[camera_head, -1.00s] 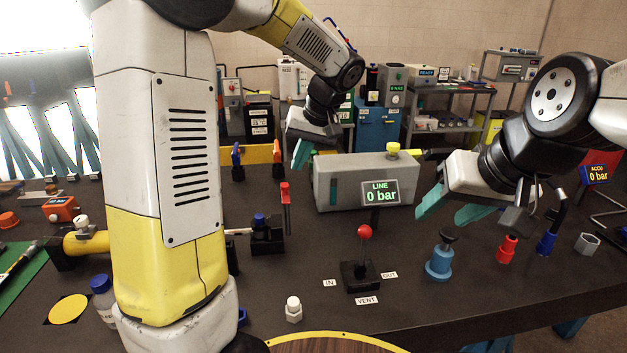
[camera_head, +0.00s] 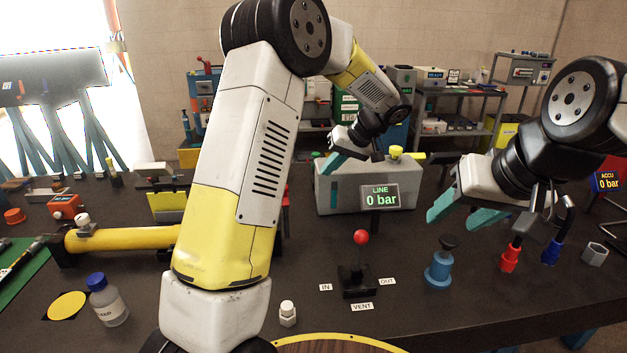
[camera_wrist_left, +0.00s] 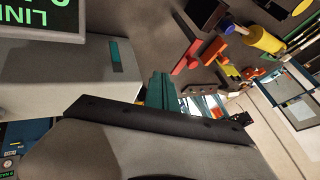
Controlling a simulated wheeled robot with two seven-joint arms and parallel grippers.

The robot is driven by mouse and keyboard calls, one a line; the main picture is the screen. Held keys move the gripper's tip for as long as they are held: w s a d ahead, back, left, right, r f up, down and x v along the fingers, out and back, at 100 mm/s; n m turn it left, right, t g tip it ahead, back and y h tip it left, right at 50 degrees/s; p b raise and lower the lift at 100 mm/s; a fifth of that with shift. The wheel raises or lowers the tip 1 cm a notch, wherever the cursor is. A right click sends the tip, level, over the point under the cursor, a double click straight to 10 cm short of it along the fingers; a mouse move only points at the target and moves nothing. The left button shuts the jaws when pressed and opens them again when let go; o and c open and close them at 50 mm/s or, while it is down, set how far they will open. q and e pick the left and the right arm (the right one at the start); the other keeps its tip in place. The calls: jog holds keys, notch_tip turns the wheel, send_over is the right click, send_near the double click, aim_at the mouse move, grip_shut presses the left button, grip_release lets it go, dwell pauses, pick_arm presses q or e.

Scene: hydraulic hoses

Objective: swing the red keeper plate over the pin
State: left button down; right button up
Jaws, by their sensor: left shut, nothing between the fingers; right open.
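A red upright part, likely the keeper plate (camera_head: 286,195), shows only as a sliver beside my left arm in the head view. In the left wrist view a red bar, likely the same plate (camera_wrist_left: 187,57), lies beyond the fingers, apart from them. I cannot make out the pin; my left arm covers that part of the bench in the head view. My left gripper (camera_head: 335,162) is shut and empty, at the left end of the grey LINE box; its teal fingers show in the left wrist view (camera_wrist_left: 160,90). My right gripper (camera_head: 458,213) is open and empty above the bench.
The grey LINE box (camera_head: 333,190) reads 0 bar. A red-knobbed lever (camera_head: 361,238) stands before it, with a blue fitting (camera_head: 438,270) to its right. A yellow cylinder (camera_head: 130,238) and a capped bottle (camera_head: 108,303) are at left.

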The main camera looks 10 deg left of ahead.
pick_arm(q)
jog(key=w+a+f, duration=0.1)
jog(key=a+f, duration=0.7)
jog(key=a, duration=0.1)
jog(key=shift+a, duration=0.2)
